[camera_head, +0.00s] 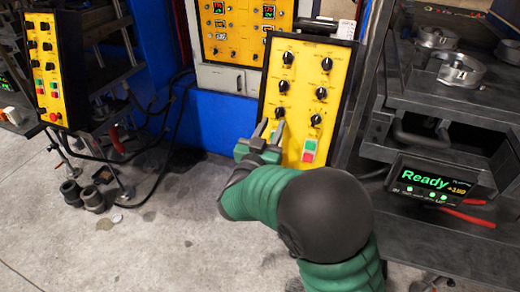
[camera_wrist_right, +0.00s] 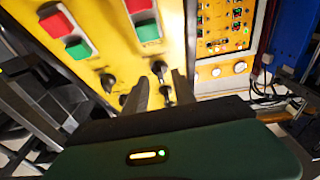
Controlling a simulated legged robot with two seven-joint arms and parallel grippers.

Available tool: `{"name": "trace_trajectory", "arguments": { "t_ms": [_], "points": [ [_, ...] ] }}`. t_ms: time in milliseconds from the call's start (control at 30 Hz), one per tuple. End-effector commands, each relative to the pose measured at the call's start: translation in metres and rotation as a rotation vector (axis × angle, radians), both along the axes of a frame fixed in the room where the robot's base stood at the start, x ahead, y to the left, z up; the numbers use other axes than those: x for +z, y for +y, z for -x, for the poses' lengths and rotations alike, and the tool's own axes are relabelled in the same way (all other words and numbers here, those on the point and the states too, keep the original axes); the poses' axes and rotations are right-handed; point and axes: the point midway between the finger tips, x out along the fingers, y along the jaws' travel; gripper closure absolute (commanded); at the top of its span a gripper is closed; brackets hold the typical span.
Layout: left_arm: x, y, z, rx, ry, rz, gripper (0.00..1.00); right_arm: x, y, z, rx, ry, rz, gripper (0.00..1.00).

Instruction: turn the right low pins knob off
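The yellow control panel (camera_head: 301,75) in the middle right of the head view carries two columns of black knobs. Their labels are too small to read, so I cannot tell which one is the right low pins knob. My right gripper (camera_head: 270,129) is in front of the panel's lower left part, just below the lowest knob of the left column (camera_head: 280,112). In the right wrist view its two fingers (camera_wrist_right: 159,92) are apart, and a black knob (camera_wrist_right: 159,68) shows in line with the gap. I see no clear contact. My left gripper is out of view.
Red and green buttons (camera_head: 309,150) sit low on the panel, close to my gripper. A metal press (camera_head: 450,100) and a screen reading "Ready" (camera_head: 431,183) stand to the right. Another yellow panel (camera_head: 43,70) is at far left. The floor at lower left is mostly clear.

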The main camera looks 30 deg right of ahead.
Motion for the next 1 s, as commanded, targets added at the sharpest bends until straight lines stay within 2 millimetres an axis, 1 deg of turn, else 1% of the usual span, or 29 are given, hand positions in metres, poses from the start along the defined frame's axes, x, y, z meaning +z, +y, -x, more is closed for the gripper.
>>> {"name": "trace_trajectory", "arguments": {
  "t_ms": [33,200,300,433,500,600,1000],
  "points": [
    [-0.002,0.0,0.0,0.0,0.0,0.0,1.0,-0.003,0.013,0.008,0.006,0.002,-0.001,0.68],
    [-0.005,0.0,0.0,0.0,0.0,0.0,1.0,-0.01,0.052,0.041,0.008,0.002,-0.002,0.68],
    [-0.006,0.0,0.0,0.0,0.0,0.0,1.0,-0.014,0.072,0.059,0.006,0.004,-0.002,0.68],
    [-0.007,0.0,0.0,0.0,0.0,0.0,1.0,-0.017,0.091,0.075,0.004,0.004,-0.002,0.68],
    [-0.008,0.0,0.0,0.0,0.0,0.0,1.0,-0.018,0.097,0.08,0.003,0.004,-0.002,0.68],
    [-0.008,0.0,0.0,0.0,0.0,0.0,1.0,-0.019,0.101,0.084,0.001,0.004,-0.002,0.68],
    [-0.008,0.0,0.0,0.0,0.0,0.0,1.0,-0.019,0.101,0.084,0.001,0.003,-0.002,0.68]
  ]
}}
